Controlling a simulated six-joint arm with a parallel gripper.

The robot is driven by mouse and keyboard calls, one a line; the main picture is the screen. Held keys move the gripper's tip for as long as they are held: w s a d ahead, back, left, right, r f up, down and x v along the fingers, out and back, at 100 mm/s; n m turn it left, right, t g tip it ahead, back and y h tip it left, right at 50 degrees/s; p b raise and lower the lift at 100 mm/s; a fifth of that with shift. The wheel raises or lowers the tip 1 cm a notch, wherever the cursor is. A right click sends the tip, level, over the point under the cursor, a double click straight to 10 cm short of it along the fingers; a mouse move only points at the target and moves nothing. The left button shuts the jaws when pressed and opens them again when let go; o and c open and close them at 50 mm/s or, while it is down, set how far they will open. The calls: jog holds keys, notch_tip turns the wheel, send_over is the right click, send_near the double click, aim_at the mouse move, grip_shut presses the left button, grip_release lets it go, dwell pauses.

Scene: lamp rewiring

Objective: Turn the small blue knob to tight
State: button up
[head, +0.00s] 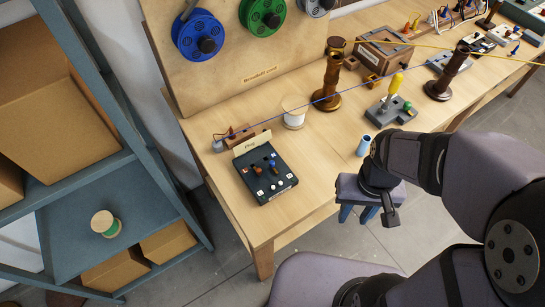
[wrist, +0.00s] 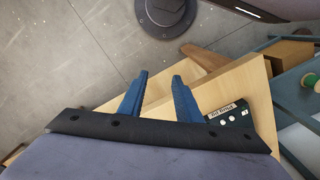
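A dark control box (head: 282,190) stands near the table's left end in the head view, with a sign behind it. A small blue knob (head: 271,163) is on its top, with an orange-brown knob (head: 258,170) to its left. The knob's setting is too small to read. In the wrist view, only the box's labelled edge (wrist: 221,112) and white buttons show at the right; the blue knob does not show. My gripper (head: 357,217), with blue fingers, hangs beyond the table's front edge, right of the box. In the wrist view my gripper (wrist: 159,76) is open and empty.
A white spool (head: 293,118), a brown post (head: 330,85) and a grey block with a yellow handle (head: 391,98) stand behind. A blue wire (head: 300,107) crosses above the table. A shelf (head: 75,225) stands left.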

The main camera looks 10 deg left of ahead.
jog(key=s+a+n+g+p, duration=0.1)
jog(key=s+a+n+p, duration=0.1)
jog(key=a, duration=0.2)
jog(key=n+p, duration=0.2)
jog(key=n, duration=0.8)
send_over(272, 162)
jog(key=s+d, duration=0.2)
jog(key=s, duration=0.1)
jog(key=shift+s+d+t, duration=0.1)
jog(key=shift+s+t, duration=0.05)
jog(key=shift+t, duration=0.25)
jog(key=w+a+r+n, duration=0.1)
jog(key=n, duration=0.1)
jog(key=w+r+n, duration=0.1)
jog(key=n, duration=0.1)
jog(key=w+a+r+n, duration=0.1)
jog(key=n, duration=0.1)
jog(key=shift+w+a+n+t, duration=0.3)
jog(key=shift+w+t, duration=0.1)
jog(key=n, duration=0.3)
jog(key=shift+s+d+r+n, duration=0.1)
jog(key=shift+s+n, duration=0.05)
jog(key=shift+n, duration=0.15)
jog(key=n, duration=0.3)
jog(key=shift+s+d, duration=0.1)
jog(key=shift+f+p, duration=1.35)
jog(key=shift+f, duration=2.35)
